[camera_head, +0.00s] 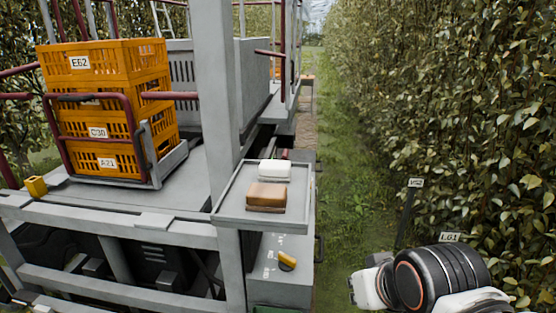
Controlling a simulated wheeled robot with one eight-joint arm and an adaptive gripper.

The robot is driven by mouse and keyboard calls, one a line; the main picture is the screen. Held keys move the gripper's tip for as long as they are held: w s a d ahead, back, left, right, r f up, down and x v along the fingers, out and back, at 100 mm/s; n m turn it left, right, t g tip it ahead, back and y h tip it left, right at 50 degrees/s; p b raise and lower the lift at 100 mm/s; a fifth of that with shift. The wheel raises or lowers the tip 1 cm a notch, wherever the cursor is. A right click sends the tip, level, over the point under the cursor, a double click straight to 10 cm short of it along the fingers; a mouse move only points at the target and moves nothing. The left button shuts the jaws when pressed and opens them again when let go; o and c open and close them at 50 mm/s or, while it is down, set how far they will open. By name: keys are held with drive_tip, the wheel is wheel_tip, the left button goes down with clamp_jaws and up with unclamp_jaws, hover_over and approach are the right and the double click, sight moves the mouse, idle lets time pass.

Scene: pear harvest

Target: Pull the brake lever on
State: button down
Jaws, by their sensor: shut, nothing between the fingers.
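A short yellow-orange handle (287,259) on a dark round base sits on top of the grey box (262,298) at the right side of the platform machine. It looks like the brake lever, but no readable label confirms this. Small white markings show on the box behind it. Part of my arm, white and black with an orange ring, shows at the lower right, to the right of the box and apart from it. My gripper's fingers are not visible. Nothing of mine touches the handle.
A grey tray (226,217) with a brown block (267,196) and a white block (275,169) juts out above the handle. A grey post (217,90) stands left of it. Orange crates (100,60) are stacked at left. A leafy hedge (450,130) stands right, beyond a grass strip (340,190).

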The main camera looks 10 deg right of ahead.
wheel_tip(320, 180, down, 16)
drive_tip(key=b, duration=1.4)
drive_tip(key=shift+r, duration=0.2)
